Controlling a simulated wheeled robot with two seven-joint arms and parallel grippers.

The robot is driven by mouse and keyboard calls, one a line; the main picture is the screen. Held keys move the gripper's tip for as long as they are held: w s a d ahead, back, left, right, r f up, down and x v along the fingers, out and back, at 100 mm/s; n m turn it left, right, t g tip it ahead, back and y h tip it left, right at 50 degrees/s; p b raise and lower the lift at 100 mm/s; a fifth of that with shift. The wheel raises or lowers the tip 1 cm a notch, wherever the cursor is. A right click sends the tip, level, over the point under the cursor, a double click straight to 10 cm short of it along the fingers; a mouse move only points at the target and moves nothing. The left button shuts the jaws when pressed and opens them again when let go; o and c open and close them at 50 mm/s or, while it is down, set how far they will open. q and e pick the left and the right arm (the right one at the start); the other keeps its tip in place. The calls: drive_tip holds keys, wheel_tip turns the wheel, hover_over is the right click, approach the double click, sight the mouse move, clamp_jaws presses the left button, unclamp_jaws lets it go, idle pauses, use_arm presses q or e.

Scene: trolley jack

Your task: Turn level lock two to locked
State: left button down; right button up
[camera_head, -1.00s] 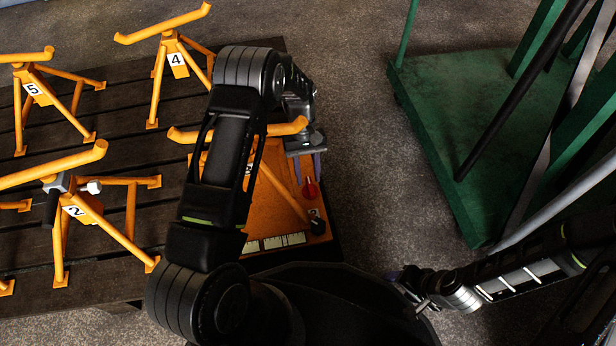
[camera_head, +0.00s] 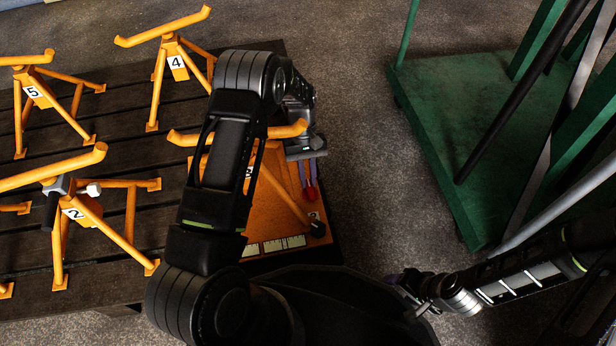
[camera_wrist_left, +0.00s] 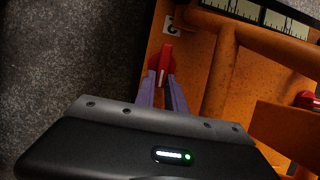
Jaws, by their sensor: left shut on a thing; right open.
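A red lever knob (camera_head: 310,194) sits near the right edge of the orange panel (camera_head: 283,222). My left gripper (camera_head: 308,184) reaches down over it with purple fingers, shut on it. In the left wrist view the red knob (camera_wrist_left: 166,60) shows between the fingertips (camera_wrist_left: 163,82), its upper end standing out beyond them, with a white pointer line. A small white label (camera_wrist_left: 172,26) lies just beyond it; its mark is hard to read. My right gripper (camera_head: 418,298) is open and empty at the lower right, away from the panel.
A second red knob (camera_wrist_left: 306,100) shows at the right edge of the wrist view. Orange numbered stands (camera_head: 125,240) fill the dark slatted platform. A green trolley (camera_head: 440,120) stands right, across grey floor.

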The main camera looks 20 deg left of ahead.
sight(316, 193)
use_arm(q)
drive_tip(key=shift+d+m, duration=0.1)
drive_tip(key=shift+m, duration=0.2)
drive_tip(key=m, duration=0.1)
drive_tip(key=m+y, duration=0.1)
drive_tip(key=d+m, duration=0.1)
drive_tip(key=m, duration=0.1)
drive_tip(key=shift+w+g+y, duration=0.25)
drive_tip(key=shift+g+y, duration=0.05)
drive_tip(key=m+y, duration=0.1)
drive_tip(key=m, duration=0.1)
drive_tip(key=d+m+p, duration=0.1)
drive_tip(key=m, duration=0.1)
drive_tip(key=shift+d+r+m+y, duration=0.1)
drive_tip(key=shift+m+y, duration=0.2)
drive_tip(key=shift+y, duration=0.1)
drive_tip(key=m+p, duration=0.1)
drive_tip(key=m, duration=0.1)
drive_tip(key=d+m+y+p, duration=0.1)
drive_tip(key=m, duration=0.1)
drive_tip(key=shift+s+d+m+y, duration=0.1)
drive_tip(key=shift+s+m+y, duration=0.1)
drive_tip(key=shift+m+y, duration=0.1)
drive_tip(key=m, duration=0.1)
drive_tip(key=m+t+p, duration=0.1)
drive_tip(key=m+y, duration=0.1)
drive_tip(key=m, duration=0.1)
drive_tip(key=shift+s+d, duration=0.35)
drive_tip(key=c, duration=1.4)
unclamp_jaws()
